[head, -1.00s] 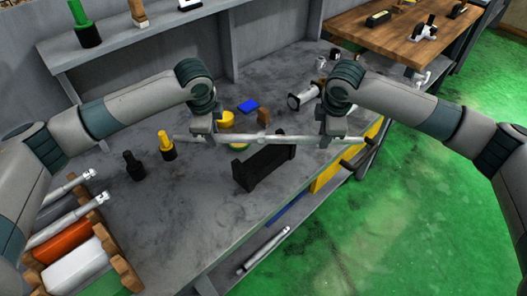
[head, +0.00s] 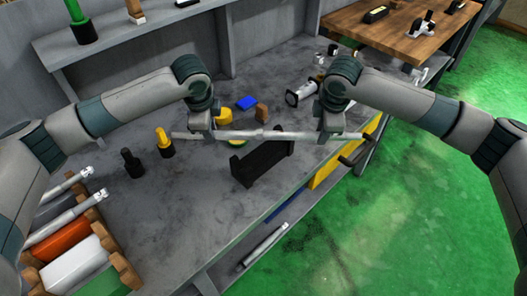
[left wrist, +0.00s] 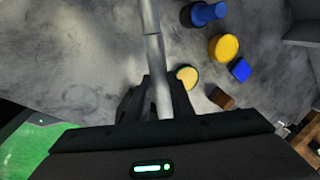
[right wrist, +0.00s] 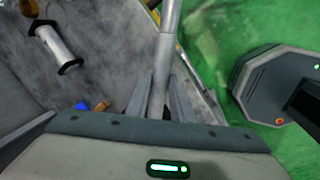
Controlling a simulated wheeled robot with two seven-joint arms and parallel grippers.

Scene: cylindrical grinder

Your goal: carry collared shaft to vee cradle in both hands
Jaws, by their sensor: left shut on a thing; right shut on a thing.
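The collared shaft (head: 270,135) is a long pale grey rod with a thicker collar near its middle. It is held roughly level above the bench. My left gripper (head: 223,136) is shut on the shaft left of the collar, and my right gripper (head: 325,136) is shut on it to the right. The shaft runs between the fingers in the left wrist view (left wrist: 151,45) and in the right wrist view (right wrist: 166,60).
The grey bench (head: 190,205) has free room at its front left. Black (head: 132,163) and yellow-topped (head: 165,143) upright tools stand left of the cradle. A blue block (head: 246,103) and a white spool-like part (head: 301,93) lie behind. A wooden rack (head: 120,270) holds several rods and cylinders.

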